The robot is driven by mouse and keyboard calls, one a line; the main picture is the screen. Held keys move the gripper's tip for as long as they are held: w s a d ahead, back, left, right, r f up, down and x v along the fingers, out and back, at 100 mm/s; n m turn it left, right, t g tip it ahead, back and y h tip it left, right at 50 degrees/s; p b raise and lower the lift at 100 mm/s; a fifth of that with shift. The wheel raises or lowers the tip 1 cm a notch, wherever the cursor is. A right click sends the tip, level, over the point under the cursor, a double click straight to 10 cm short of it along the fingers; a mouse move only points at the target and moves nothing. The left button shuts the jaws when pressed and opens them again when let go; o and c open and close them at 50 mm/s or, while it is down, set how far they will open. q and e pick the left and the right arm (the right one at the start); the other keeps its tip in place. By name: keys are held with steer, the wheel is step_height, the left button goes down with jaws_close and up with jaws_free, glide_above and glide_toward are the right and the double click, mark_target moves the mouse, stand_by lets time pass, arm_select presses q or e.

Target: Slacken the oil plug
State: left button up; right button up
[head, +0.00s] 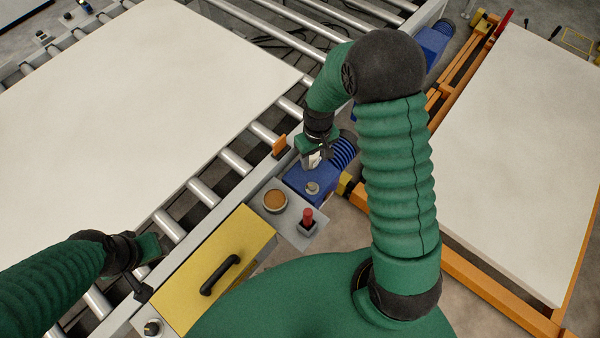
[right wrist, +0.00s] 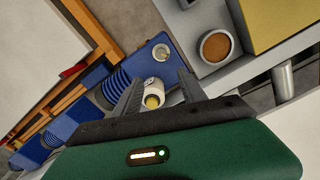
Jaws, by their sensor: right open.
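A blue gear unit (head: 300,178) with a ribbed motor stands beside the conveyor rail. A round silver plug (head: 312,188) sits on its top; it also shows in the right wrist view (right wrist: 160,52). My right gripper (head: 314,160) is over the unit, behind the silver plug in the head view. In the right wrist view its open fingers (right wrist: 158,88) stand either side of a white cylinder with a yellow end (right wrist: 152,101). I cannot tell whether they touch it, or which fitting is the oil plug. My left gripper (head: 142,280) is over the rollers at lower left, its fingers unclear.
A round brown-filled cup (head: 275,201) and a red button (head: 307,216) sit on a grey plate close to the unit. A yellow cover (head: 215,262) with a black handle is in front. White panels lie on the rollers (head: 140,70) and on an orange frame (head: 530,150).

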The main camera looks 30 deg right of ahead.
mark_target(312, 185)
steer(key=f, duration=0.7)
steer(key=f+p, duration=0.1)
steer(key=f, duration=0.6)
steer(key=shift+s+a+f, duration=0.15)
steer(key=shift+s+f, duration=0.05)
steer(key=shift+f, duration=0.15)
steer(key=shift+s+f, duration=0.1)
steer(key=shift+f, duration=0.15)
steer(key=shift+a, duration=0.1)
steer(key=shift+c, duration=0.3)
steer(key=shift+a, duration=0.15)
steer(key=c, duration=0.5)
jaws_close()
